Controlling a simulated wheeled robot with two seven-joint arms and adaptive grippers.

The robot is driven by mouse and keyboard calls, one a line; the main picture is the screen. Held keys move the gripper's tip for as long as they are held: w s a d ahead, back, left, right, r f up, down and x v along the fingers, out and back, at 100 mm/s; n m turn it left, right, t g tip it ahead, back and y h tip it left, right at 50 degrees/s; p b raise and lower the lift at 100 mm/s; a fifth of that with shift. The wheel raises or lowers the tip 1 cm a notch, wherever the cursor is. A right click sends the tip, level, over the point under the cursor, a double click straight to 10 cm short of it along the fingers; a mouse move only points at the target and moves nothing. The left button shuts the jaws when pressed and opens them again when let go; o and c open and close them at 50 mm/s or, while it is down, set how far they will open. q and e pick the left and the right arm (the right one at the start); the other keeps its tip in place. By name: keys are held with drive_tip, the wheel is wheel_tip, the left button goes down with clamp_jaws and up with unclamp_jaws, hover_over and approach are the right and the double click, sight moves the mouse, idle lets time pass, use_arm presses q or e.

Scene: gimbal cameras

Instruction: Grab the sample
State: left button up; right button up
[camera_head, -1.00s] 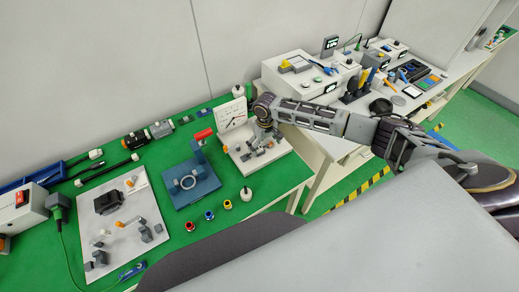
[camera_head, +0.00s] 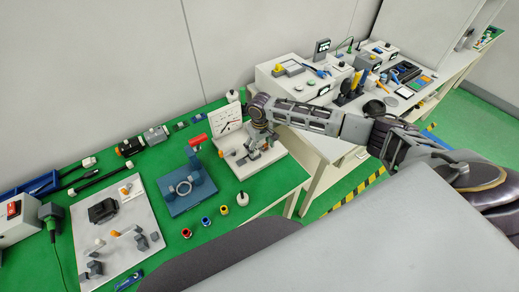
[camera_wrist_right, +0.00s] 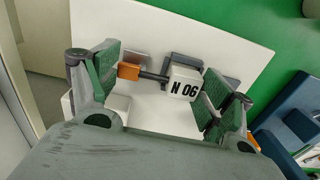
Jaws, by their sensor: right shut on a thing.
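My right gripper (camera_head: 256,146) is low over the white dial stand (camera_head: 227,122) on the green bench. In the right wrist view, its green-padded fingers (camera_wrist_right: 163,88) are shut on the sample. The sample is a white block (camera_wrist_right: 184,83) marked "N 06", with a dark rod and an orange end (camera_wrist_right: 128,71). The orange end lies at the left finger and the block at the right finger. Grey brackets (camera_wrist_right: 184,62) of the stand are close behind the sample. I cannot tell whether it touches them. My left gripper is not in view.
A blue fixture with a ring and red handle (camera_head: 187,191) stands left of the stand. Several small coloured parts (camera_head: 206,221) lie in front. A grey plate with blocks (camera_head: 112,228) is farther left. A white bench with instruments (camera_head: 300,92) is at right.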

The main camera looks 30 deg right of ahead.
wheel_tip(320, 180, up, 8)
drive_tip(key=shift+r, duration=0.25)
idle(0.7)
